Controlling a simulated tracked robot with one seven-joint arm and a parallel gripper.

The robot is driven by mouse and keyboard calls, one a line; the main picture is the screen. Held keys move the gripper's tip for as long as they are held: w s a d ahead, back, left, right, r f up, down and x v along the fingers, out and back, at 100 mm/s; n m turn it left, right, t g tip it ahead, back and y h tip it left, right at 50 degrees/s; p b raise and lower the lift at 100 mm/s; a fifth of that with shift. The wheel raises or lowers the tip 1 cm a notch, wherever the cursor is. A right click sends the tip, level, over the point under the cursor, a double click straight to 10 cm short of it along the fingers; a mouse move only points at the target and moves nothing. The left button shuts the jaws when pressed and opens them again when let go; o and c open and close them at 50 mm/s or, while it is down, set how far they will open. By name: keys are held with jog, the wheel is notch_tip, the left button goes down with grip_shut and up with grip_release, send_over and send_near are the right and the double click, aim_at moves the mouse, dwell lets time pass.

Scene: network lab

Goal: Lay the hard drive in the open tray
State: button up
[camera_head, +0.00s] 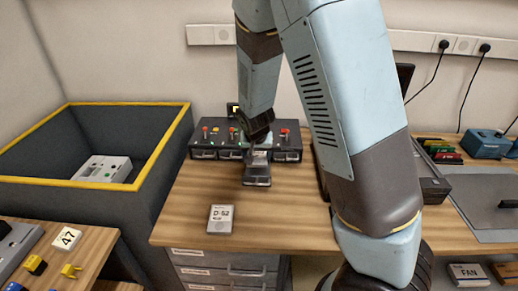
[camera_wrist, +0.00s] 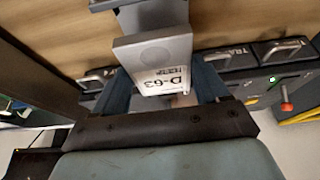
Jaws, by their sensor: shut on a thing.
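My gripper (camera_head: 258,142) hangs over the front of the black drive unit (camera_head: 202,141), pointing down. In the wrist view, the two blue fingers of my gripper (camera_wrist: 160,78) are shut on a grey hard drive (camera_wrist: 150,52) labelled D-63. The open tray (camera_head: 257,182) sticks out from the unit toward the front of the table. The held drive is just above or at this tray; I cannot tell whether they touch. Part of the tray (camera_wrist: 150,18) shows beyond the drive in the wrist view. My gripper and the drive hide the tray's rear.
A second drive (camera_head: 220,219) labelled D-52 lies on the wooden table (camera_head: 185,215), in front of the tray. Red knobs (camera_head: 284,132) stand on the unit. A dark bin (camera_head: 150,190) with a yellow rim stands left. The table's front left is clear.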

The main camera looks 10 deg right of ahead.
aim_at(258, 174)
jog(key=shift+f, duration=2.35)
jog(key=shift+f, duration=0.6)
dwell(1.3)
jog(key=o, duration=1.2)
jog(key=shift+r, duration=4)
